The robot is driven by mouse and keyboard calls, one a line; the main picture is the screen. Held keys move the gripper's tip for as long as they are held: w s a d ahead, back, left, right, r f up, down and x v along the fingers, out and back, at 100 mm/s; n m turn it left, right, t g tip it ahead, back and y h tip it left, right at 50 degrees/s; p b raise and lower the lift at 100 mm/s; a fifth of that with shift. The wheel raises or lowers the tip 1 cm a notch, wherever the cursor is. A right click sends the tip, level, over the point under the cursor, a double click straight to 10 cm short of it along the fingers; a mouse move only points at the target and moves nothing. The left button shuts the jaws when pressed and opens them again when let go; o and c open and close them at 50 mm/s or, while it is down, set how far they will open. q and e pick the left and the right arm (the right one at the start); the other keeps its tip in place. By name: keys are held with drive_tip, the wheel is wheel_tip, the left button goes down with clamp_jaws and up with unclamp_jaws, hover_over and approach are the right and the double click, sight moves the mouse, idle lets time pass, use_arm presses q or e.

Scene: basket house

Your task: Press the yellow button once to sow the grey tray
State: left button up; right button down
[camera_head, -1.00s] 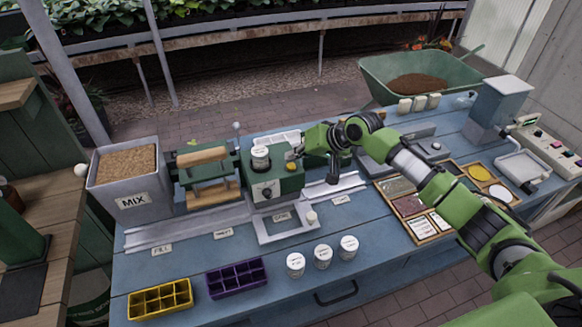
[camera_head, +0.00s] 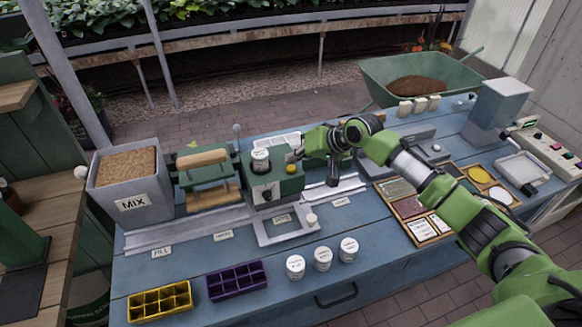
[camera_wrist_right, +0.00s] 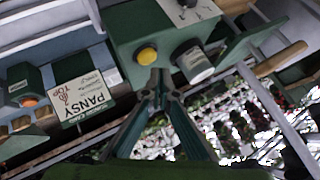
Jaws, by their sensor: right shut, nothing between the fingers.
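In the right wrist view the yellow button (camera_wrist_right: 147,55) shows large and unobstructed. My right gripper (camera_head: 297,154) is shut and empty, just above and right of the button in the head view. In the wrist view its fingertips (camera_wrist_right: 158,76) meet just below and right of the button; I cannot tell whether they touch it. A pale grey tray (camera_head: 278,143) lies behind the seeder, partly hidden by it. My left gripper is out of view.
Left of the seeder stand a green roller machine (camera_head: 211,178) and the MIX bin (camera_head: 130,203). Yellow (camera_head: 160,300) and purple (camera_head: 237,281) trays and white-lidded jars (camera_head: 322,258) stand at the bench's front. A sample box (camera_head: 414,207) lies under my right arm.

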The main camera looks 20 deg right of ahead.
sight(293, 169)
drive_tip(key=shift+f, duration=0.15)
drive_tip(key=shift+f, duration=0.25)
drive_tip(key=shift+f, duration=0.65)
idle(1.0)
drive_tip(key=shift+r+p, duration=0.95)
drive_tip(key=shift+r, duration=0.05)
wheel_tip(293, 169, up, 5)
drive_tip(key=p, duration=0.5)
drive_tip(key=shift+r, duration=0.15)
